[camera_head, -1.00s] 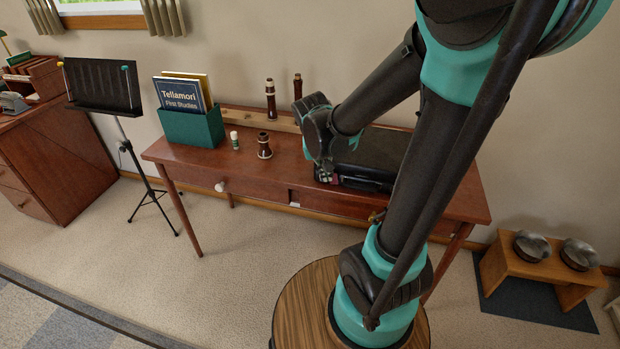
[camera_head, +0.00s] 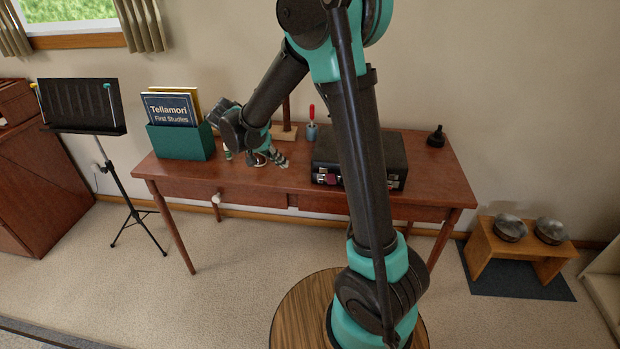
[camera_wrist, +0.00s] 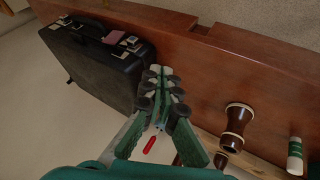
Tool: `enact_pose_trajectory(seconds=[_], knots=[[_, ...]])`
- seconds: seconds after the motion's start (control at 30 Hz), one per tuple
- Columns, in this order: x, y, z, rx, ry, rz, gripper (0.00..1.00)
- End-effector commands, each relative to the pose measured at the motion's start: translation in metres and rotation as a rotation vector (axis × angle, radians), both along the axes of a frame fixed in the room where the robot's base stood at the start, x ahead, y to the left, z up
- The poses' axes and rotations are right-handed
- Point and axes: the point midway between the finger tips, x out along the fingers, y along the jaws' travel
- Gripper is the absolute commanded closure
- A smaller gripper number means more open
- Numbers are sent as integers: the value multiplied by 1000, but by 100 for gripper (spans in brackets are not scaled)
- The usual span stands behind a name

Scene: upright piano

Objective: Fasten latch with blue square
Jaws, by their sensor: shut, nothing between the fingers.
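A closed black case (camera_head: 358,150) lies on the brown table, with its front facing me. Its left front latch (camera_head: 321,178) is pale metal with a pinkish-red square beside it. A second latch (camera_head: 393,183) is at the right of the front, partly near my arm. No blue square can be made out. In the wrist view the case (camera_wrist: 92,72) is at upper left, with the latch by the pink square (camera_wrist: 115,37) on its near edge. My gripper (camera_head: 281,161) is shut and empty, above the table left of the case; its fingertips (camera_wrist: 161,70) show beside the case.
The table (camera_head: 225,178) also holds a green box (camera_head: 182,142) with books, a red-handled tool in a jar (camera_head: 311,126), and a small black bottle (camera_head: 437,137). Dark wooden pieces (camera_wrist: 236,124) and a white-green tube (camera_wrist: 295,155) lie near my gripper. A music stand (camera_head: 82,107) is left.

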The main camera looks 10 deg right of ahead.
Motion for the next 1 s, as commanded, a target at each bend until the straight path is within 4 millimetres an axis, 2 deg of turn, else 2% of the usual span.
enact_pose_trajectory(seconds=[0.23,0.37,0.83,1.0], knots=[[0,-2,-2,1,0,0,100],[3,-9,-12,1,2,-1,100],[21,-59,-82,1,1,-2,100],[12,-82,-80,1,1,-2,100]])
